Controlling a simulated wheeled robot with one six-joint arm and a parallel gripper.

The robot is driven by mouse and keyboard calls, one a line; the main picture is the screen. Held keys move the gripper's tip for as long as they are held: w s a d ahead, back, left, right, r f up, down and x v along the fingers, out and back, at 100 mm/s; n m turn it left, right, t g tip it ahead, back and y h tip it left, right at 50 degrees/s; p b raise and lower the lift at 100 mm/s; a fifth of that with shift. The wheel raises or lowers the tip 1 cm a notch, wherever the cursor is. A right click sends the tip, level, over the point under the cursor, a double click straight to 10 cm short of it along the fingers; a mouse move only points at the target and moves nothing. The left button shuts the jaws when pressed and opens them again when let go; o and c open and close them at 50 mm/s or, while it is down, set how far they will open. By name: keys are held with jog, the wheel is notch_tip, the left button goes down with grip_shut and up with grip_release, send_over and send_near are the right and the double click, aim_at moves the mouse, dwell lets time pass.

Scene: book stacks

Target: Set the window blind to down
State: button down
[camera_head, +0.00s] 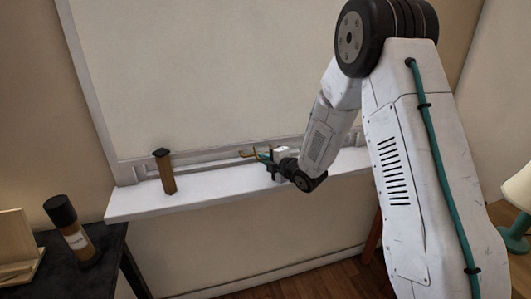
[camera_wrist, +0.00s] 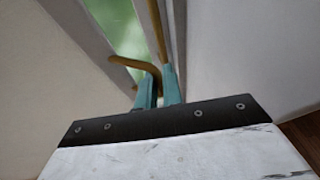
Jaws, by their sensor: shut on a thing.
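The window blind (camera_head: 205,75) is a pale sheet that covers nearly all of the window in the head view. Its lower edge is close above the sill. A brass-coloured pull handle (camera_head: 248,155) is at the blind's lower edge; it also shows as a bent bar in the wrist view (camera_wrist: 128,63). My gripper (camera_head: 265,157) is low in front of the window, with its teal fingers (camera_wrist: 159,85) shut on the handle. The wrist view shows a narrow green strip of window pane (camera_wrist: 118,28) beside the handle. The fingers hide part of the handle.
A white sill (camera_head: 215,190) runs under the window. A brown post with a dark cap (camera_head: 165,174) stands on it, left of my gripper. A dark bottle (camera_head: 74,232) and a wooden stand (camera_head: 17,240) are on a black table at left. A green lamp (camera_head: 517,203) is at right.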

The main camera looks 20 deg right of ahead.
jog(key=shift+f, duration=0.7)
jog(key=c, duration=1.6)
grip_release()
jog(key=shift+r, duration=0.1)
jog(key=shift+o, duration=0.2)
jog(key=v, duration=0.8)
